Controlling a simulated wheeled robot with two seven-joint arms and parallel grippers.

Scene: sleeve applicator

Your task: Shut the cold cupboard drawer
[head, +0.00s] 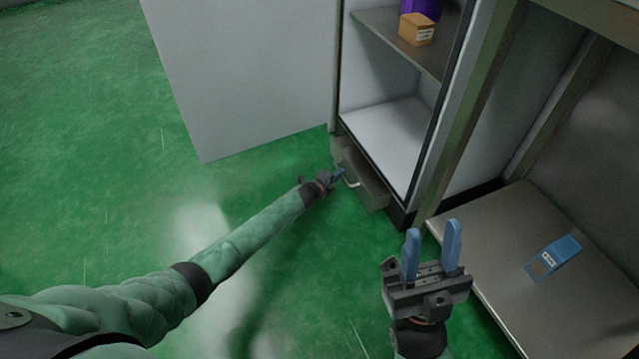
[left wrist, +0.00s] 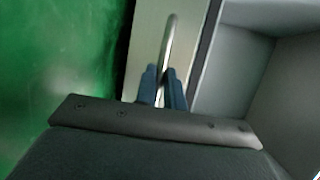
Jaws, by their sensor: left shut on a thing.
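The cold cupboard (head: 390,130) stands open at the upper middle of the head view, its white door (head: 240,70) swung out to the left. Its low drawer (head: 370,186) sits at the base and sticks out a little beyond the cupboard front. My left gripper (head: 338,174) reaches down to the drawer front and is shut on the bar handle (head: 351,181). In the left wrist view the blue fingertips (left wrist: 163,85) close around the lower end of the metal handle (left wrist: 169,45). My right gripper (head: 432,245) is open and empty, in front of the cupboard's right side.
A small orange box (head: 416,30) and a purple item (head: 422,8) are on the cupboard's upper shelf. A blue box (head: 553,256) lies on a low metal shelf (head: 500,240) at the right. The green floor (head: 90,150) is clear at the left.

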